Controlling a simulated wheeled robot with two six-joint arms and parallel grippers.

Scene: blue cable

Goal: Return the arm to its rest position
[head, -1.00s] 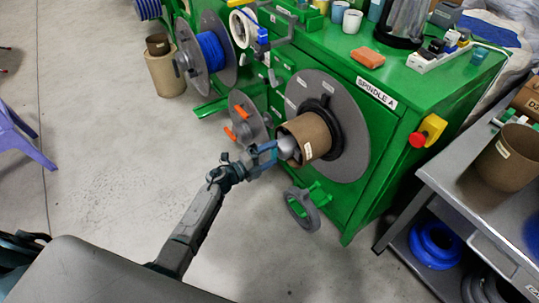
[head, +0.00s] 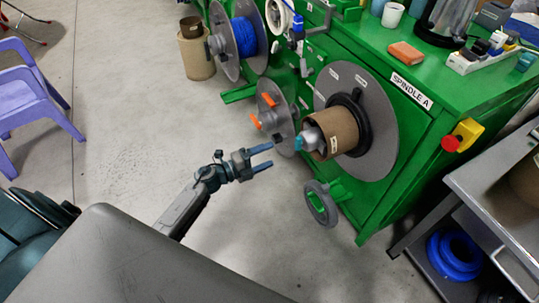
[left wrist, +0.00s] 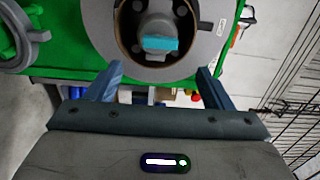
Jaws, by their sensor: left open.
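My left gripper (head: 262,158) is open and empty in the head view, its blue fingers pointing right toward the spindle. A grey spindle end with a teal tip (head: 303,143) sticks out of the core. In the left wrist view the two fingers (left wrist: 152,84) are spread apart, with the teal tip (left wrist: 160,43) and core beyond them and nothing between them. My right gripper is not in view.
The green machine (head: 420,160) fills the right side. A smaller grey disc with orange handles (head: 276,115) and a blue cable reel (head: 243,38) stand left of the spindle. The floor (head: 130,120) between is clear.

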